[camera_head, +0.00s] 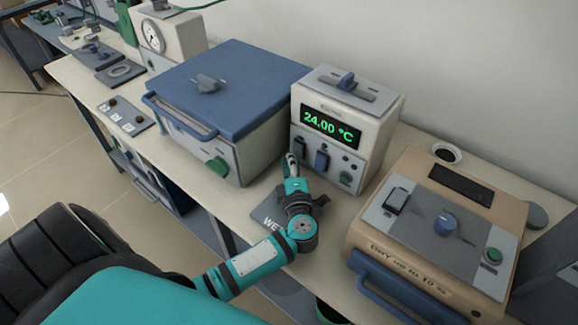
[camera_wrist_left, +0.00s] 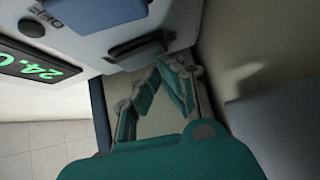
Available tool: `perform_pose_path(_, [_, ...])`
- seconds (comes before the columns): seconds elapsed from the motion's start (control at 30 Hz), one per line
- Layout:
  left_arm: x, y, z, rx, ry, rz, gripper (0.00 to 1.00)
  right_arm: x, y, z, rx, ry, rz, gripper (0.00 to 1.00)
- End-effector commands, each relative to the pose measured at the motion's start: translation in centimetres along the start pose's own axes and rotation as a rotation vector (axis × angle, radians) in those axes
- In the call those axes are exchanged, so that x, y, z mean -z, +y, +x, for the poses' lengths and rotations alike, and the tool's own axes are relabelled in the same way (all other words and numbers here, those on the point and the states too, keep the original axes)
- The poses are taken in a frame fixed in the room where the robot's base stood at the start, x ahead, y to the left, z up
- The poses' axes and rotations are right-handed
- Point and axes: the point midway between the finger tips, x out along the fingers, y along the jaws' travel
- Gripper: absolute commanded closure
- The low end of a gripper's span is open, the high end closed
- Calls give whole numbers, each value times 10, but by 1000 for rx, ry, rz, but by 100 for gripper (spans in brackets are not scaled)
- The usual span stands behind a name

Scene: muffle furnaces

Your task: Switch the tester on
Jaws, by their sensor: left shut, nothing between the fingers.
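A cream box (camera_head: 330,115) with a lit green 24.00 °C display has a dark switch (camera_head: 299,146) and a blue switch (camera_head: 321,160) on its front. A tan box (camera_head: 400,190) labelled "DRY up to 10 %" has a dark display, a dark rocker switch (camera_head: 396,200), a blue knob (camera_head: 446,223) and a green button (camera_head: 493,256). I cannot tell which box is the tester. My left gripper (camera_head: 291,166) is shut and empty, close before the cream box's switches; contact is unclear. My right gripper is out of view.
A blue-lidded furnace (camera_head: 225,85) with a green knob stands left of the cream box. A grey mat (camera_head: 268,222) lettered "WE" lies partly under my left arm. A small dark-filled cup (camera_head: 447,153) stands behind the tan box. A wall runs along the back.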

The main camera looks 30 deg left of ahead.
Motion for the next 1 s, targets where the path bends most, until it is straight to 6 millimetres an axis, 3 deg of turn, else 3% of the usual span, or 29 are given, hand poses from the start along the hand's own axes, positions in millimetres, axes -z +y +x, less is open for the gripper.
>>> perform_pose_path(0.03, [-1, -4, 1, -11, 0, -11, 100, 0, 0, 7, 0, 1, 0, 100])
perform_pose_path(0.27, [-1, -1, -1, -8, -1, -8, 100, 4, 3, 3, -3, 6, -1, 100])
perform_pose_path(0.7, [-2, -3, -64, -5, -2, -8, 100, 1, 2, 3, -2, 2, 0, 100])
perform_pose_path(1.0, [-2, -3, -74, -8, -1, -8, 100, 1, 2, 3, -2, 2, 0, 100])
